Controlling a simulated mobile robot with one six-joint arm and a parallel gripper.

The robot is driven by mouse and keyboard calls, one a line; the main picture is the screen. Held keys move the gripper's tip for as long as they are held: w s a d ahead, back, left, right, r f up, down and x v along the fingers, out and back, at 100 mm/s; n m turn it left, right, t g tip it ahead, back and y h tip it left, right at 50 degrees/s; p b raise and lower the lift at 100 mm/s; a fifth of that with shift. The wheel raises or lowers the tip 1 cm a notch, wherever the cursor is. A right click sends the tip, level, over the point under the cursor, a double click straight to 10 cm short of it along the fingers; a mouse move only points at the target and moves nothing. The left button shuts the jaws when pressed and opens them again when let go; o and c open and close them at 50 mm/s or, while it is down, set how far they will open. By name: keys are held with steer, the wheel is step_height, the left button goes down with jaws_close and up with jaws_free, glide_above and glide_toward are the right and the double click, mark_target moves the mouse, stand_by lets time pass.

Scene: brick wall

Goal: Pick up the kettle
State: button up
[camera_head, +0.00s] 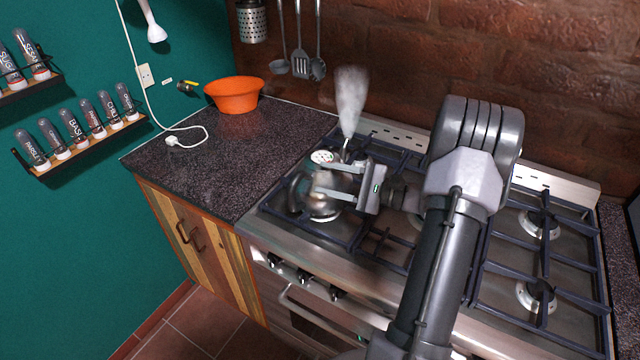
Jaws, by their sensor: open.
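A shiny metal kettle (301,190) stands on the left part of the gas stove, on the dark burner grate. White steam rises just behind it. My gripper (316,180) reaches in from the right, with its two fingers pointing left over the kettle. The fingers are apart, and a small light-coloured part, perhaps the kettle's handle or knob, shows near the lower fingertip. I cannot tell whether the fingers touch it. My gripper and its glare hide part of the kettle.
The stove (400,262) has raised dark grates and front knobs. Left of it is a speckled counter (215,165) with an orange bowl (235,94) and a white cable. Spice racks (85,142) hang on the teal wall. Utensils (300,62) hang on the brick wall behind.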

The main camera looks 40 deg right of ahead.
mark_target(310, 176)
steer(key=b+x, duration=0.1)
steer(key=x, duration=0.5)
steer(key=shift+a+f+b, duration=0.2)
steer(key=shift+b, duration=0.15)
steer(key=shift+s+r, duration=0.1)
steer(key=shift+s, duration=0.05)
jaws_close()
stand_by(0.8)
